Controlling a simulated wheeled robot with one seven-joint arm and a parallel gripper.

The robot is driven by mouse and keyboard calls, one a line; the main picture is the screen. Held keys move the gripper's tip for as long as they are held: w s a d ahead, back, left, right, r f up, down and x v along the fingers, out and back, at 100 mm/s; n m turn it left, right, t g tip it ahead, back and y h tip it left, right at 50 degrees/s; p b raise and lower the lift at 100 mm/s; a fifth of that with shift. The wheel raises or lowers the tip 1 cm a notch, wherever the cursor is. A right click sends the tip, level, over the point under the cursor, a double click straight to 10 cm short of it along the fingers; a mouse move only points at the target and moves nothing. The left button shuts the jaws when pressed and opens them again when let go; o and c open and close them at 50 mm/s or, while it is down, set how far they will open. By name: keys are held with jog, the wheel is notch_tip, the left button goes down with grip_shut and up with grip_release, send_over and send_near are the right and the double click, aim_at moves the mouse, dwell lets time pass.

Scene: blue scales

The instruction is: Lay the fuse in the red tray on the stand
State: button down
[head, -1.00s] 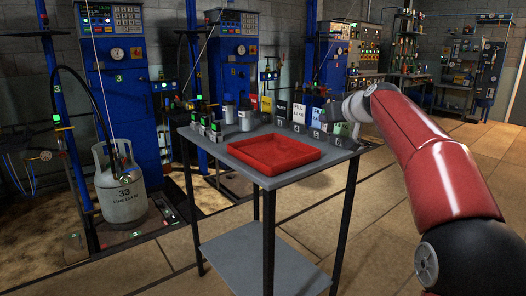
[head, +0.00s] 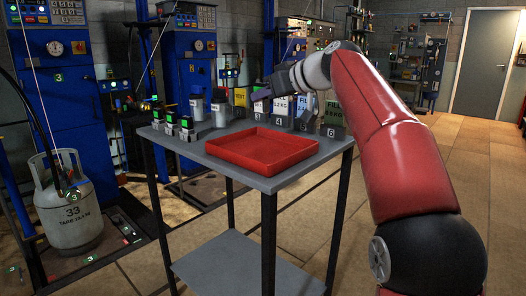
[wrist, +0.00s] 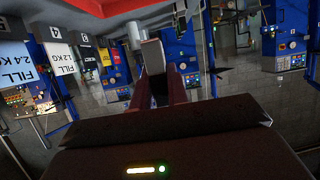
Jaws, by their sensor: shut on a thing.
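The red tray (head: 262,148) lies on the grey top of the stand (head: 200,153) and looks empty. My gripper (head: 260,95) is raised above the back of the stand, beyond the tray, with its fingers pointing left and down. In the wrist view my gripper (wrist: 170,92) is shut on a pale, blocky piece (wrist: 153,57), which I take to be the fuse. It sticks out past the fingertips. In the head view I cannot make out the held piece. A red corner of the tray (wrist: 85,8) shows at the top of the wrist view.
Numbered label holders with cards (head: 304,112) line the stand's back edge. Small bottles (head: 219,112) and green-lit devices (head: 187,128) stand at its back left. A gas cylinder (head: 68,205) stands on the left. The space above the tray is clear.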

notch_tip(320, 180, down, 10)
jog(key=b, duration=0.2)
jog(key=shift+b, duration=0.4)
jog(key=shift+f, duration=0.1)
jog(key=c, duration=1.4)
grip_release()
jog(key=shift+o, duration=0.2)
jog(key=shift+r, duration=0.2)
jog(key=v, duration=1.2)
jog(key=shift+b, duration=0.3)
